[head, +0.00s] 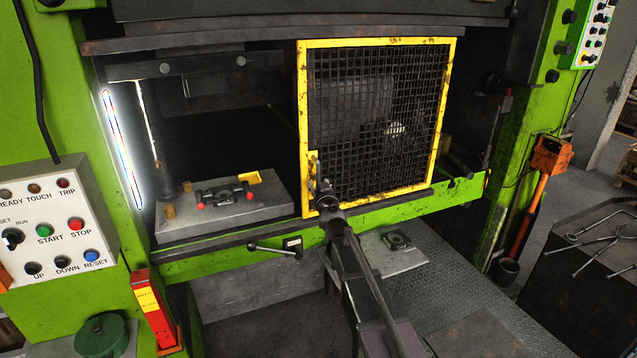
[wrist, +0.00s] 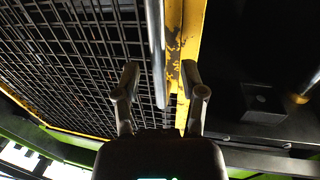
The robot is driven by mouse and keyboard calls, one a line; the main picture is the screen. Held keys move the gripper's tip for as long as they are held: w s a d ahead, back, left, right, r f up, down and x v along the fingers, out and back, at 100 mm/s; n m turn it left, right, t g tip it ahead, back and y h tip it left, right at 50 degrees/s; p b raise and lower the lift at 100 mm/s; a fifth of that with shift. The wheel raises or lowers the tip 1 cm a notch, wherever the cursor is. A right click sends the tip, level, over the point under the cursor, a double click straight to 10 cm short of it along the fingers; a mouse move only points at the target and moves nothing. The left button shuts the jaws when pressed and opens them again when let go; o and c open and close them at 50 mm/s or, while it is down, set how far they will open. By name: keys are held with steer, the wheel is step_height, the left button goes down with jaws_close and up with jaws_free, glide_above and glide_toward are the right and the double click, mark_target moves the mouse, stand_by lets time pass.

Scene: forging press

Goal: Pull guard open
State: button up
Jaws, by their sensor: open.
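The guard (head: 377,41) is a yellow-framed black mesh panel across the right part of the press opening; the left part is uncovered. Its mesh and worn yellow edge (wrist: 190,30) also fill much of the wrist view. A grey upright bar handle (wrist: 155,40) stands along that edge. My gripper (head: 318,178) is at the lower left edge of the guard. In the wrist view my gripper (wrist: 160,72) is open, one finger on each side of the bar's line. I cannot tell whether the fingers touch it.
A die block with red-tipped handles (head: 222,195) sits in the uncovered left part. A lever (head: 272,249) sticks out of the green front beam below. A control box (head: 50,225) is at the left; a bench with tongs (head: 590,245) stands at the right.

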steer(key=v, duration=0.9)
steer(key=shift+s, duration=0.4)
steer(key=shift+d, duration=0.1)
steer(key=s+d+f+m+g+h+b, duration=0.25)
steer(key=s+d+f+g+h, duration=0.35)
steer(key=d, duration=0.5)
steer(key=s+d+f+m+g+h+b, duration=0.15)
steer(key=d+f+m+h, duration=0.25)
steer(key=d+f, duration=0.5)
steer(key=s+f+n+g+y+b, duration=0.2)
steer(key=s+f+g, duration=0.3)
steer(key=s, duration=0.4)
steer(key=s+f+n+g+y+b, duration=0.1)
steer(key=s+f+g+y+b, duration=0.1)
steer(key=s+f+g, duration=0.3)
steer(key=s+f+y, duration=0.1)
steer(key=s+f, duration=0.1)
steer(key=s, duration=0.2)
steer(key=shift+a+n+y, duration=0.2)
steer(key=shift+n+y, duration=0.1)
steer(key=shift+n, duration=0.05)
